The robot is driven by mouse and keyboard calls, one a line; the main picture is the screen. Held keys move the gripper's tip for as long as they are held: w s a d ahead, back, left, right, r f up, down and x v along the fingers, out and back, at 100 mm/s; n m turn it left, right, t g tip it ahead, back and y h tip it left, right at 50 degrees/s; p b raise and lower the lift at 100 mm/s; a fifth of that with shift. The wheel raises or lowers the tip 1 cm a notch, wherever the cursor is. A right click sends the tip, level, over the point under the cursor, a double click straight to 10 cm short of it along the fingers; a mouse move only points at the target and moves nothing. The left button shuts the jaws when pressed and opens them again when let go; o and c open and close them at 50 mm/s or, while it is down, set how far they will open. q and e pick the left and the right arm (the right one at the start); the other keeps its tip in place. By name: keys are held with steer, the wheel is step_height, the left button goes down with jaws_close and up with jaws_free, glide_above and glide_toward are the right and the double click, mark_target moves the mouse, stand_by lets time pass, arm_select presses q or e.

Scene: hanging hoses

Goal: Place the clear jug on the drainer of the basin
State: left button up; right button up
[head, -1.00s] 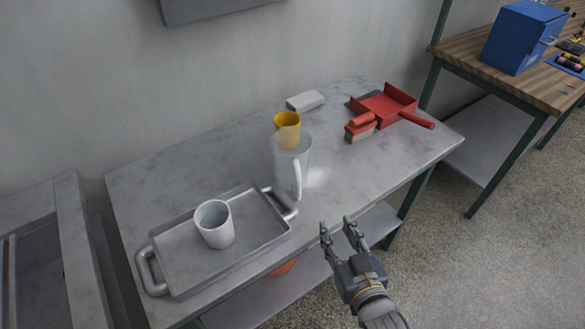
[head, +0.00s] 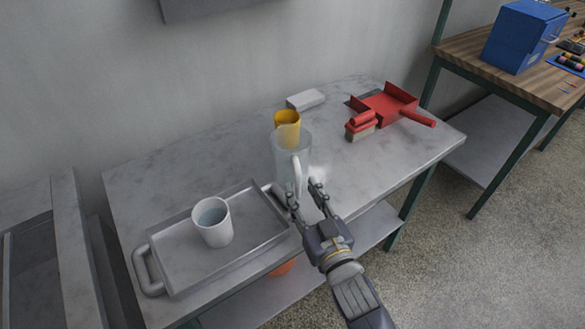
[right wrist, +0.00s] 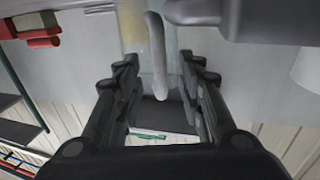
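The clear jug (head: 284,160) stands upright on the grey table, just right of the tray, with its pale handle (head: 297,176) facing my right gripper. My right gripper (head: 305,190) is open at the handle. In the right wrist view the handle (right wrist: 157,55) lies between the two spread fingers, and no contact shows. The basin (head: 62,240) is at the far left, partly cut off by the frame; I cannot make out a separate drainer on it. My left gripper is not in view.
A grey tray (head: 180,258) with a white mug (head: 212,222) stands left of the jug. A yellow cup (head: 287,118) is close behind the jug. A white block (head: 305,100), a red brush (head: 360,126) and a red dustpan (head: 388,104) lie further back and right.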

mark_target(299, 186)
steer(key=x, duration=0.3)
steer(key=shift+w+a+b, duration=0.2)
steer(key=shift+w+b, duration=0.05)
steer(key=shift+b, duration=0.15)
jaws_close()
steer(key=shift+r, duration=0.1)
